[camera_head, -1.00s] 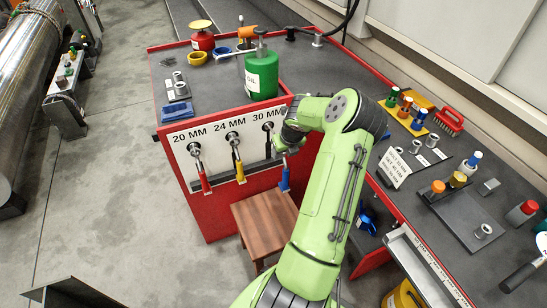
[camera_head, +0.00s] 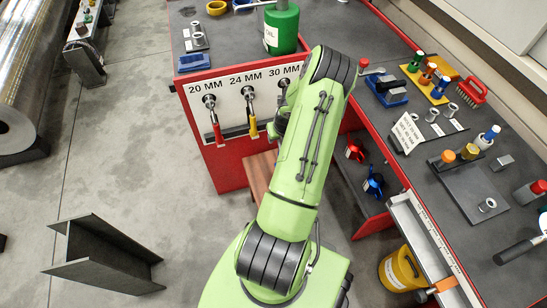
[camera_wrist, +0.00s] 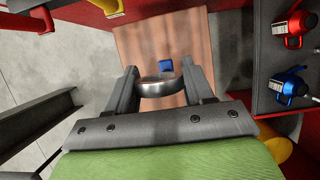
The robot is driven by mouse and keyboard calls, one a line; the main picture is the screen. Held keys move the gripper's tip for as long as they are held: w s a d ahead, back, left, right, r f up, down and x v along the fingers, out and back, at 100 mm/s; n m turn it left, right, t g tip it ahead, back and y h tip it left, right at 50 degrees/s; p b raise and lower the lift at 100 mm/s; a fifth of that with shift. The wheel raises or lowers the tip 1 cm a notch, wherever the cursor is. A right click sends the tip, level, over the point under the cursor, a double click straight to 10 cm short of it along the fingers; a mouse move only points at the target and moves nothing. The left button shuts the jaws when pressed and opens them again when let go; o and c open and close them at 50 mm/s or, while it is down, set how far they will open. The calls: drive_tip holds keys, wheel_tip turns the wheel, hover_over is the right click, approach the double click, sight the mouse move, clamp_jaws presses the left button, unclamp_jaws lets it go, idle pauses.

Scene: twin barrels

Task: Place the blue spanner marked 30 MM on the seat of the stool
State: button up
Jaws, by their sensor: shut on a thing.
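My gripper (camera_wrist: 162,78) is shut on the blue spanner, whose shiny metal head (camera_wrist: 160,88) lies between the fingers in the wrist view. A small blue piece of its handle (camera_wrist: 165,65) shows beyond the head. The wooden stool seat (camera_wrist: 150,35) lies under the spanner in that view; I cannot tell the gap between them. In the head view, my arm hides the spanner and most of the seat, leaving a strip of the stool (camera_head: 258,172) visible. The 30 MM label (camera_head: 284,71) is on the white board above.
A red spanner (camera_head: 217,130) and a yellow spanner (camera_head: 252,125) hang on the board left of my arm. An I-beam (camera_head: 105,255) lies on the floor at left.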

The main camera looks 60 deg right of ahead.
sight(279, 145)
wheel_tip(279, 145, down, 5)
drive_tip(key=shift+f+b, duration=0.1)
drive_tip(key=shift+b, duration=0.65)
drive_tip(key=shift+f, duration=0.2)
drive_tip(key=o, duration=1)
